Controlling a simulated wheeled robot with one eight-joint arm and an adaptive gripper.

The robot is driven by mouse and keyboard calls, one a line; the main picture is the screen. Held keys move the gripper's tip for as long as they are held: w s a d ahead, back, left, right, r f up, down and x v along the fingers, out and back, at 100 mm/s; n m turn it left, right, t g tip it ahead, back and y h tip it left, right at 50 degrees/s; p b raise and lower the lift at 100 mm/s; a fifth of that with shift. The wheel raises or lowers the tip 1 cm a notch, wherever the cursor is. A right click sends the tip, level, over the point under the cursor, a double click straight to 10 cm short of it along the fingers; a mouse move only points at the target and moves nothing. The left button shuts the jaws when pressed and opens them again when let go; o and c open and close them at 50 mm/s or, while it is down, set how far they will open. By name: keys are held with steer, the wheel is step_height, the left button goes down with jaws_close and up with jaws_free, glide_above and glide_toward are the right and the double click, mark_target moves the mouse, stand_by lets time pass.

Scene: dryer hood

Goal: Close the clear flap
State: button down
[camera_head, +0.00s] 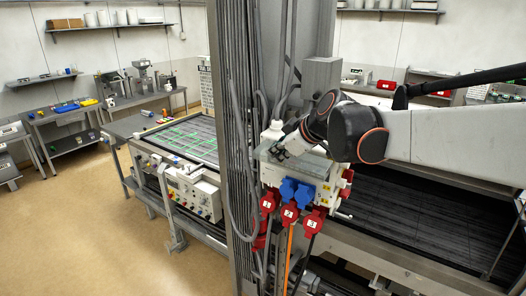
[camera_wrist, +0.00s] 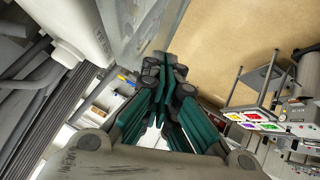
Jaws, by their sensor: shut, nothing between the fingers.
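The clear flap (camera_head: 312,167) is on the white electrical box (camera_head: 330,192) at the column, above its red and blue sockets. It looks raised, sticking out from the box, though its exact angle is hard to tell. My gripper (camera_head: 277,152) is at the flap's left part, fingers pointing left and down. In the wrist view my gripper (camera_wrist: 164,62) has its green-padded fingers together with nothing between them. A see-through panel, likely the flap (camera_wrist: 130,22), is close beside the fingertips at the top. Whether they touch cannot be told.
The grey metal column (camera_head: 228,120) with hanging cables stands just left of the box. Red sockets (camera_head: 289,213) and blue sockets (camera_head: 297,191) jut out below. A control panel (camera_head: 195,190) and conveyor lie to the left. The floor (camera_head: 60,215) at the left is clear.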

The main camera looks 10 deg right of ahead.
mark_target(275, 164)
steer(key=f+n+t+h+b, duration=0.1)
steer(key=f+t+b, duration=0.1)
steer(key=f+b, duration=0.1)
steer(key=shift+s+a+f+n+h, duration=0.15)
steer(key=shift+a+f+n+h, duration=0.1)
steer(key=shift+a+n+h, duration=0.15)
step_height(275, 164, down, 7)
steer(key=w+d+n+t+h+b, duration=0.2)
steer(key=t+b, duration=0.3)
steer(key=b, duration=0.6)
steer(key=shift+n, duration=0.9)
steer(key=shift+d, duration=0.1)
